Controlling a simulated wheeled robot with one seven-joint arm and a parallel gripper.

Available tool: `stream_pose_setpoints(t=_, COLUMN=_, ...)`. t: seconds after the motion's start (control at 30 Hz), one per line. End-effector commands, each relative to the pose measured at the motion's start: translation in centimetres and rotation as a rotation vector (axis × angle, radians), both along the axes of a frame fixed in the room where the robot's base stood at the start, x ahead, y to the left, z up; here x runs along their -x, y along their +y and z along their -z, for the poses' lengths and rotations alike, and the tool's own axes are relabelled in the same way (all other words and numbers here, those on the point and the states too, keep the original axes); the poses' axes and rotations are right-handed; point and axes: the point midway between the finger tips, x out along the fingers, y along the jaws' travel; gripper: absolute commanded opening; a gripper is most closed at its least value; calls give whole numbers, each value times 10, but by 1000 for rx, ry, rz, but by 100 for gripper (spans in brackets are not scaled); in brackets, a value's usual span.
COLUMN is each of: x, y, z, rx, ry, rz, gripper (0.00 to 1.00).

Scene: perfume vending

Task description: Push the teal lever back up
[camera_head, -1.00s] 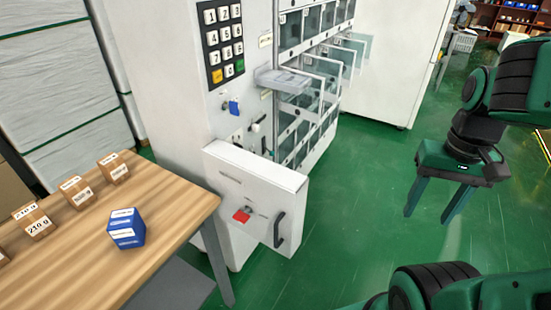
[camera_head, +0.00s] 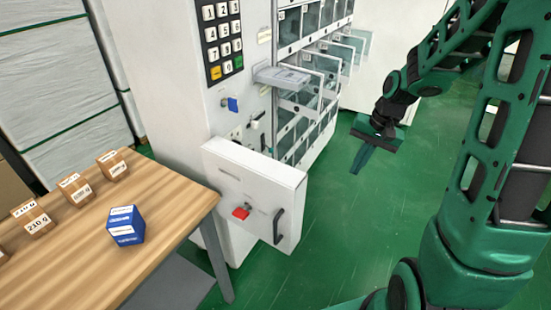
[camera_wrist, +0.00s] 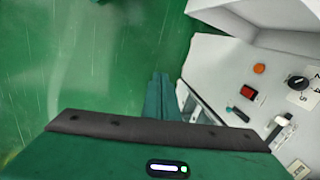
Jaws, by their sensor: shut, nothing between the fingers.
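A small dark teal lever (camera_wrist: 238,114) shows on a white control panel (camera_wrist: 222,68) in the wrist view, just right of my finger tips. It appears to lie slanted; its exact position along its travel is hard to tell.
The white drawer front (camera_head: 265,190) with a red knob (camera_head: 241,212) and black handle juts from the machine. Near the lever are a red switch (camera_wrist: 249,92), an orange button (camera_wrist: 259,68) and a black dial (camera_wrist: 297,83). A wooden table (camera_head: 150,215) holds a blue box (camera_head: 126,226).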

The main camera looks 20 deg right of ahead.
Motion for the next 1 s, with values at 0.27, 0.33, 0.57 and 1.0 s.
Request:
stream_pose_setpoints(t=0.27, x=-61, y=22, z=50, rx=-149, ry=-27, rz=71, gripper=0)
stream_pose_setpoints(t=0.33, x=-76, y=28, z=61, rx=-192, ry=-35, rz=92, gripper=0)
stream_pose_setpoints(t=0.57, x=-118, y=51, z=100, rx=-347, ry=-54, rz=181, gripper=0)
stream_pose_setpoints(t=1.0, x=-186, y=92, z=161, rx=-698, ry=-68, rz=407, gripper=0)
